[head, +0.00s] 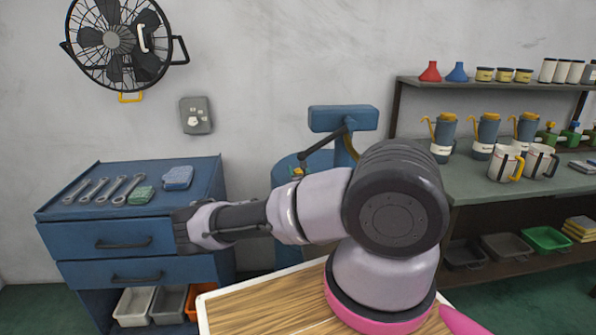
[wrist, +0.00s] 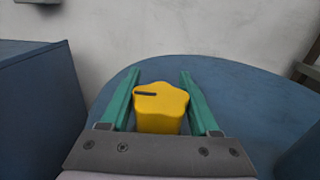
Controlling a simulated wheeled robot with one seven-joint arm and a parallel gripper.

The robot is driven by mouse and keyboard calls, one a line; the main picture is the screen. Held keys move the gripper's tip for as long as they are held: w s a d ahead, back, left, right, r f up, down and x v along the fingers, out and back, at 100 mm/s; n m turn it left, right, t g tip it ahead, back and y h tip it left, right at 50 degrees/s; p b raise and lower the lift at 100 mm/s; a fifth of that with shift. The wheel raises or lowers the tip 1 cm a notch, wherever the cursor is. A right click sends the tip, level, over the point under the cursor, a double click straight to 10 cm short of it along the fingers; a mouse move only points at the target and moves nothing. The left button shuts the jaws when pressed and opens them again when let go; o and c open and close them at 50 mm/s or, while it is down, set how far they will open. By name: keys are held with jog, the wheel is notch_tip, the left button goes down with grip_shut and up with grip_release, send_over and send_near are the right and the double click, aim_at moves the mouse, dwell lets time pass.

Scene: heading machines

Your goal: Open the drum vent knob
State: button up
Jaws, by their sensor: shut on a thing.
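The yellow lobed vent knob (wrist: 160,108) stands on the blue drum top (wrist: 235,105) in the wrist view, with a dark line on the left of its top face. My gripper (wrist: 160,76) has its green fingers on either side of the knob and is shut on it. In the head view, the blue drum (head: 284,173) is mostly hidden behind my arm. Small yellow and green bits at the knob show there, too small to judge its turn.
A blue tool cabinet (head: 107,240) with wrenches and sponges on top stands to the left. A blue machine head (head: 343,118) rises behind the drum. A workbench (head: 480,190) with mugs and jugs is at right. A wooden-topped surface (head: 262,307) lies in front.

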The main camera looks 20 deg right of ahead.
jog(key=o, duration=1.4)
jog(key=shift+r, duration=0.1)
jog(key=v, duration=1)
jog(key=shift+s+a, duration=0.1)
jog(key=shift+s, duration=0.25)
